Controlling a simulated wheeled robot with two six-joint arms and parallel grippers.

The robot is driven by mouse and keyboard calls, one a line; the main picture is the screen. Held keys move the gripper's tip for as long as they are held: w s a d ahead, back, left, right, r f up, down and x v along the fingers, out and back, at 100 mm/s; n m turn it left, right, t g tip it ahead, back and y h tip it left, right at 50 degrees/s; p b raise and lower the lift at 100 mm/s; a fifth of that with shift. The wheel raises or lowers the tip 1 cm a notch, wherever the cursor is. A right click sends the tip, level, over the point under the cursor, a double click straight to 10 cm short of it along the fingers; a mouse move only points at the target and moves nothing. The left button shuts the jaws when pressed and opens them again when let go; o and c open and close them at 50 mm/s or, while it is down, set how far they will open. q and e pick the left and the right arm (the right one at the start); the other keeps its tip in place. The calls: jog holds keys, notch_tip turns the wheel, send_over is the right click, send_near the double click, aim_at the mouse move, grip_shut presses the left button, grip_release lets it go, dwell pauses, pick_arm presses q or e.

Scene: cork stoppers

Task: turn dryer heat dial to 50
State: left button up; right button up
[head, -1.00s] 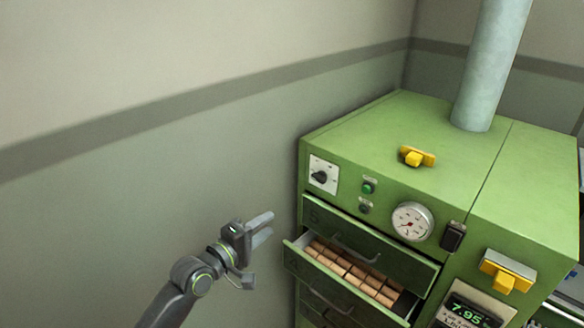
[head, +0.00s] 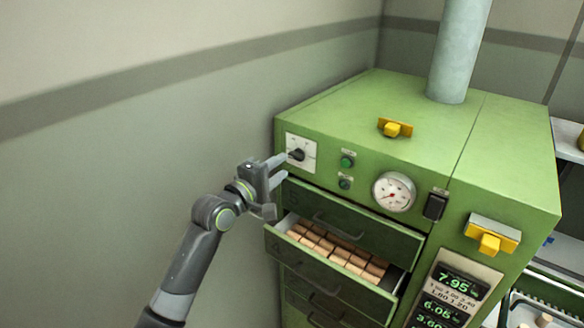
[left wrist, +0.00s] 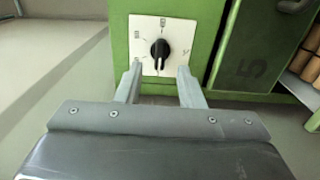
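The green dryer (head: 455,140) stands at the right of the head view. Its heat dial (head: 297,155) is a black knob on a white plate at the upper left of the front. In the left wrist view the dial (left wrist: 160,50) is seen nearly face on, its pointer directed downward; the plate's marks are too small to read. My left gripper (head: 281,166) is open and empty, close in front of the plate. In the left wrist view its two fingers (left wrist: 158,82) lie apart, one on each side below the knob, not closed on it. My right gripper is in neither view.
Below the dial, an open drawer (head: 272,243) holds several corks. Two green buttons (head: 347,161), a round gauge (head: 394,192) and a black switch (head: 435,206) sit right of the dial. A yellow handle (head: 395,128) is on top. Left of the dryer is bare wall.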

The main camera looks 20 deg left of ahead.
aim_at(294, 158)
pick_arm(q)
jog(key=b+x, duration=0.1)
jog(key=x, duration=0.1)
jog(key=b+x, duration=0.1)
jog(key=x, duration=0.1)
jog(key=shift+f, duration=0.2)
jog(key=shift+w+d+b, duration=0.15)
jog(key=shift+w+b, duration=0.25)
jog(key=shift+w, duration=0.2)
jog(key=shift+w+d+r, duration=0.1)
jog(key=shift+w+r, duration=0.05)
jog(key=shift+r, duration=0.05)
jog(key=shift+c, duration=0.4)
jog(key=c, duration=0.6)
